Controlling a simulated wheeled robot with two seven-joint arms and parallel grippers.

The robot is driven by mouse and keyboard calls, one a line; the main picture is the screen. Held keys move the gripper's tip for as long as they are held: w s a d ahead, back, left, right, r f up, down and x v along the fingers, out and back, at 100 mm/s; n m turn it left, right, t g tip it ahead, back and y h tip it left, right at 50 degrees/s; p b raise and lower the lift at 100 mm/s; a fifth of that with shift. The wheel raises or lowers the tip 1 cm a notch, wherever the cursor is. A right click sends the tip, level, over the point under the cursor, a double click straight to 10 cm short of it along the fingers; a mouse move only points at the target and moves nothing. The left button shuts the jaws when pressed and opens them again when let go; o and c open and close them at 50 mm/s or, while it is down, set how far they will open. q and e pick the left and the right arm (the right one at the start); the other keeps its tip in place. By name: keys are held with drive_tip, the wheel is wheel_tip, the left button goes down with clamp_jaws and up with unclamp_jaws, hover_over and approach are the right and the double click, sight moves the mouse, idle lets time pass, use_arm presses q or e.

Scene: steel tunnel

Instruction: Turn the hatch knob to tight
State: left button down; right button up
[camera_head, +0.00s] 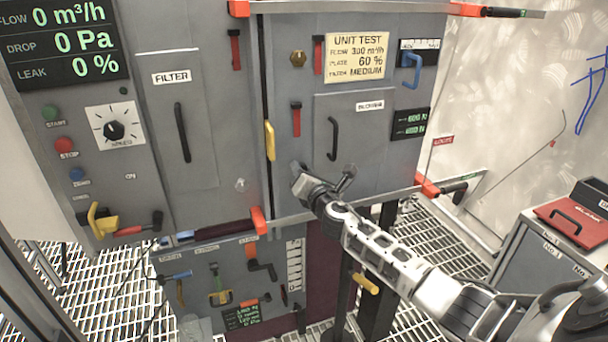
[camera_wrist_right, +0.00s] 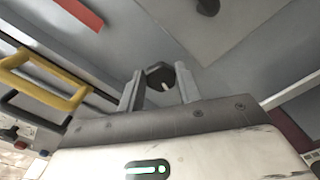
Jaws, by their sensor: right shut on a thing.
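The hatch knob (camera_wrist_right: 159,74) is a small dark knob with a light mark on its face, in the right wrist view. My right gripper (camera_wrist_right: 160,88) is shut on it, with one finger on each side. In the head view my right gripper (camera_head: 301,174) is against the lower left of the grey right-hand cabinet front, and it hides the knob there. The hatch panel (camera_head: 370,130) with a dark handle (camera_head: 334,139) lies just right of and above the gripper. My left gripper is not in view.
A yellow handle (camera_head: 270,140) stands close left of the right gripper, and a red lever (camera_head: 296,119) hangs above it. A brass hex knob (camera_head: 298,58) is higher up. A red case (camera_head: 572,221) sits on a cabinet at right.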

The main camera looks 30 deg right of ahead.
use_arm(q)
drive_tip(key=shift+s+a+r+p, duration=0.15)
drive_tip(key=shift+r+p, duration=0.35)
drive_tip(key=shift+p, duration=0.75)
use_arm(e)
drive_tip(key=m, duration=2.1)
drive_tip(key=f+m, duration=0.1)
drive_tip(key=m, duration=1)
drive_tip(key=shift+a+f, duration=0.1)
drive_tip(key=shift+a, duration=0.15)
drive_tip(key=shift+m, duration=0.4)
